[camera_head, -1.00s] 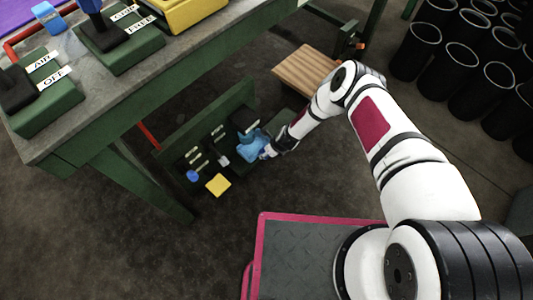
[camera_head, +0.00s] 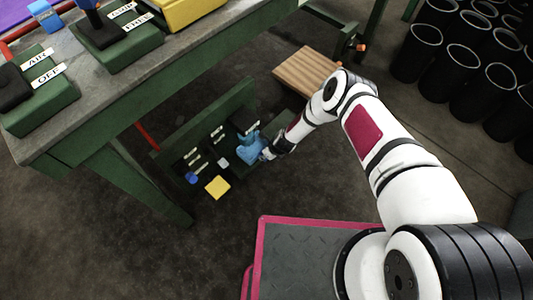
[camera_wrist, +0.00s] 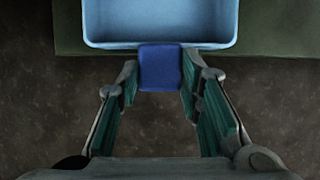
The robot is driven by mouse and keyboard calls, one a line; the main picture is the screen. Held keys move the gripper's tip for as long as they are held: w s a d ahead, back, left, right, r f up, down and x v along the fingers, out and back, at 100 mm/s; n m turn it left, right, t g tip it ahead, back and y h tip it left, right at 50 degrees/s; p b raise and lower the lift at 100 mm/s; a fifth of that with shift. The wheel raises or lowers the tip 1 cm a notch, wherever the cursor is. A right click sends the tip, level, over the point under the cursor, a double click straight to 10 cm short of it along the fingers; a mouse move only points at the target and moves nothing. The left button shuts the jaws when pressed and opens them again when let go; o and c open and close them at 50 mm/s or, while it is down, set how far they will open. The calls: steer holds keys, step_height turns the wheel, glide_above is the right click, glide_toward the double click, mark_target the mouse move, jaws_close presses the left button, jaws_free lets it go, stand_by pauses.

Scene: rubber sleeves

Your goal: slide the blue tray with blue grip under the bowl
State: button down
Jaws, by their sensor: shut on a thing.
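The light blue tray (camera_wrist: 160,22) fills the top of the wrist view, with its near rim facing me. Its dark blue grip (camera_wrist: 160,60) juts toward me from that rim. My gripper (camera_wrist: 159,76) is shut on the blue grip, one finger on each side. In the head view the tray (camera_head: 249,149) is small, at the right end of the low green stand, with my gripper (camera_head: 267,153) at its right side. I cannot make out a bowl in either view.
The low green stand (camera_head: 213,118) has a back board and several small labelled parts. A yellow block (camera_head: 217,187) lies in front. The workbench (camera_head: 150,85) overhangs at left.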

steer(key=shift+s+a, duration=1.15)
steer(key=shift+s, duration=0.3)
steer(key=c, duration=1.1)
jaws_free()
steer(key=shift+a, duration=0.1)
steer(key=v, duration=1.2)
steer(key=shift+w, duration=0.1)
